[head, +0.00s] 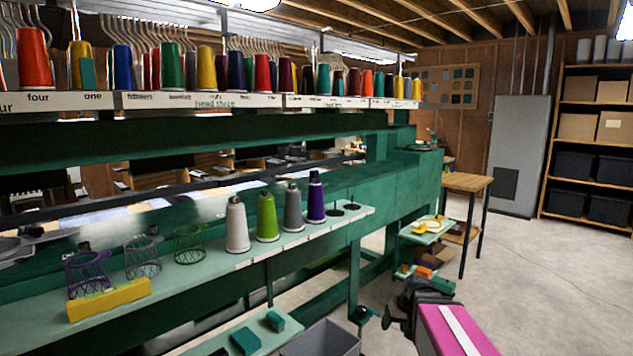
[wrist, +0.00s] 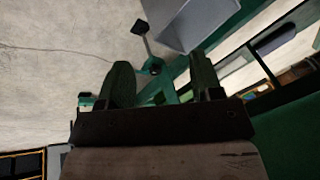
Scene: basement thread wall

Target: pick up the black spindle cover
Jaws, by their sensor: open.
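Three wire-mesh cages stand in a row on the pale green shelf (head: 225,255) in the head view. Two flat black discs (head: 335,212) also lie at the shelf's right end. My gripper (head: 390,308) is low at the lower right, well away from the shelf. In the wrist view my gripper (wrist: 163,80) is open and empty, and no cage shows there.
A yellow block (head: 109,299) lies before the purple cage. Several thread cones, including a white one (head: 237,225), stand right of the cages. A grey bin (head: 322,340) is below the shelf; it also shows in the wrist view (wrist: 198,22). The concrete floor (head: 545,275) at right is clear.

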